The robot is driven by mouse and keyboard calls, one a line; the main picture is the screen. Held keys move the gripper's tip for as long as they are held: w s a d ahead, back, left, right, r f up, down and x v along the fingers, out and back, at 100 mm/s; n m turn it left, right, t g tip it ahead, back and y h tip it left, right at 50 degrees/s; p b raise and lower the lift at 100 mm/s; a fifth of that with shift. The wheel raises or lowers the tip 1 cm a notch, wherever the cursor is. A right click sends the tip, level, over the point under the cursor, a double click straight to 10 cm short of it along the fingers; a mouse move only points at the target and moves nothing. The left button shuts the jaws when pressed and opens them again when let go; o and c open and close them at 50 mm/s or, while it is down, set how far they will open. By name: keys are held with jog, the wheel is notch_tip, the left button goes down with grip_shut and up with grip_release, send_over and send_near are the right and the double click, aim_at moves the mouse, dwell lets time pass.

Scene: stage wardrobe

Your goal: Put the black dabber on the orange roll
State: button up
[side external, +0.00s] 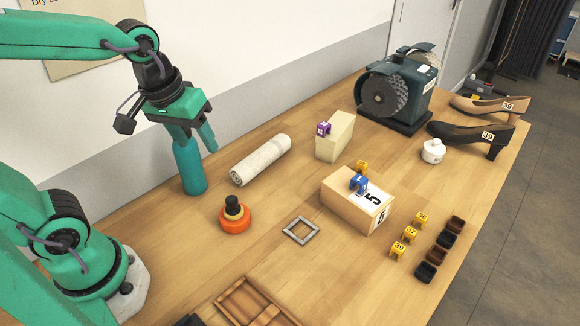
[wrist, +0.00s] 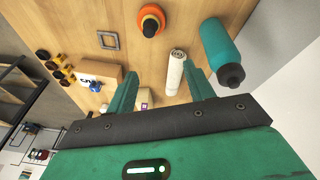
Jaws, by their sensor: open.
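The orange roll (side external: 235,223) lies flat on the wooden table, left of the middle in the side view. The black dabber (side external: 232,204), with a black top and a tan lower part, stands upright on it. In the wrist view the orange roll (wrist: 159,12) and the black dabber (wrist: 149,29) show at the top middle. My gripper (side external: 200,148) is open and empty, raised above the table behind the dabber and apart from it. Its two fingers also show in the wrist view (wrist: 162,82). One fingertip overlaps a teal bottle in the side view.
The teal bottle (side external: 190,178) stands near the wall, partly hidden by my gripper. A pale rolled cloth (side external: 262,160) lies behind the dabber. A metal square frame (side external: 301,219) and a box marked 5 (side external: 345,204) are to its right. A wooden tray (side external: 250,302) is in front.

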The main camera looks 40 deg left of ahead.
jog(key=shift+s+a+r+m+t, duration=0.35)
jog(key=shift+s+r+m+t, duration=0.1)
jog(key=shift+s+m, duration=0.25)
jog(key=shift+s+a+r+m+t, duration=0.3)
jog(key=shift+s+r+m+t, duration=0.1)
jog(key=shift+s+m, duration=0.25)
jog(key=shift+s+a+r+m+t, duration=0.35)
jog(key=shift+s+r+m+t, duration=0.15)
jog(key=shift+m, duration=0.25)
